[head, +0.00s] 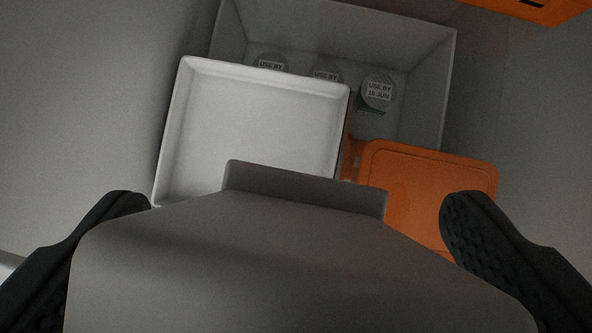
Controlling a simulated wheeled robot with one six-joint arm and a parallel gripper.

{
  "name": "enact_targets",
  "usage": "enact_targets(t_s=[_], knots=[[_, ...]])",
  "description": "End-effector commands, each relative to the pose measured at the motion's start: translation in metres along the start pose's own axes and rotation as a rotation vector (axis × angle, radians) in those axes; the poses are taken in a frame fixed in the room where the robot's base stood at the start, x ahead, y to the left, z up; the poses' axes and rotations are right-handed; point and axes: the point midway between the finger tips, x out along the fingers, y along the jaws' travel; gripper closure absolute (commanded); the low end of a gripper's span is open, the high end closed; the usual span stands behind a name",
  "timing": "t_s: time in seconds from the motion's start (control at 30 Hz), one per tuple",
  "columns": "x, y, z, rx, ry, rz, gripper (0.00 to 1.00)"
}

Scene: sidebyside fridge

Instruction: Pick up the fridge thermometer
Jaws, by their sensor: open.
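I cannot make out the fridge thermometer in the head view. My gripper (295,203) is open, with one dark ridged finger at the lower left and the other at the lower right. I see nothing held between the fingers. A broad grey body fills the lower middle between them and hides what lies behind it. The right fingertip overlaps the right edge of an orange lidded box in the picture; I cannot tell whether they touch.
A white shallow tray (255,125) lies tilted at centre left. The orange box (425,172) is right of it. Behind is a grey bin (425,60) with several round "USE BY" labelled lids (378,88). An orange piece (535,8) shows top right. Plain grey surfaces flank both sides.

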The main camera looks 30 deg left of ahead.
Motion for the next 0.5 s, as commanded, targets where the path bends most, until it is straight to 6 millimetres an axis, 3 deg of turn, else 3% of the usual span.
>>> enact_targets(t_s=[0.17,0.4,0.5], knots=[[-0.0001,0.0000,0.0000,0.000,0.000,0.000,0.09],[-0.0002,0.0000,0.0001,0.000,0.000,0.000,0.56],[-0.0003,0.0000,0.0000,0.000,0.000,0.000,0.56]])
